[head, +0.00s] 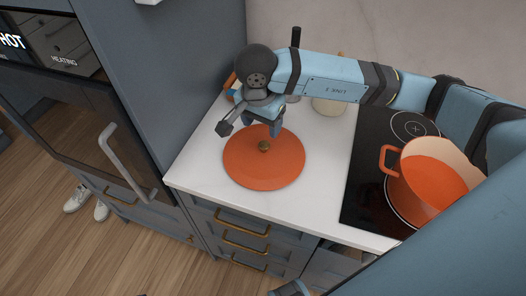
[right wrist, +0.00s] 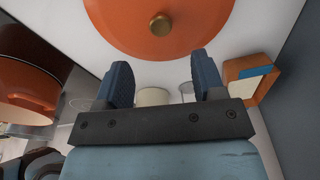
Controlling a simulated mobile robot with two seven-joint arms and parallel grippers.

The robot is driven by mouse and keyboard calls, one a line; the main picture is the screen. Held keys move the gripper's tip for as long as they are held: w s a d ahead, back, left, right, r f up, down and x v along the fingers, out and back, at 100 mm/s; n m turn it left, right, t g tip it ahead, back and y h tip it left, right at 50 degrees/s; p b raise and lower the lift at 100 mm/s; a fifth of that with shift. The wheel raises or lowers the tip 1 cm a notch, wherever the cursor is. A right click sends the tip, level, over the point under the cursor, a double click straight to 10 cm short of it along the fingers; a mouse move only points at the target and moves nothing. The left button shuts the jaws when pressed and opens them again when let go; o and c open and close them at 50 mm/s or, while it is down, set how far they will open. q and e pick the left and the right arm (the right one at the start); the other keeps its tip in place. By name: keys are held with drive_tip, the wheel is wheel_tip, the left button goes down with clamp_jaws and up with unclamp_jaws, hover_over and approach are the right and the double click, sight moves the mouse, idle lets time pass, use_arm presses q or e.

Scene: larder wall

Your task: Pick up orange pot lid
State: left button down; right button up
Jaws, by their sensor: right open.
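The orange pot lid (head: 264,168) lies flat on the white counter. It is round, with a small brass knob (head: 263,146) at its middle. My right gripper (head: 262,131) is above the lid's far part, close to the knob in the head view. In the right wrist view the lid (right wrist: 190,35) and its knob (right wrist: 160,25) show beyond the two fingertips. The right fingers (right wrist: 163,80) are spread apart with nothing between them touching. My left gripper does not clearly show.
An orange pot (head: 425,185) stands on the black hob (head: 368,165) to the right. A tall grey-blue cabinet (head: 170,70) with an oven closes off the counter's left. Counter in front is clear.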

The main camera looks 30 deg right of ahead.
sight(264, 144)
drive_tip(key=f, duration=0.6)
drive_tip(key=d+f+p, duration=0.1)
drive_tip(key=f, duration=0.1)
drive_tip(key=shift+w+f, duration=0.3)
drive_tip(key=shift+f, duration=0.1)
drive_tip(key=shift+r, duration=0.1)
clamp_jaws()
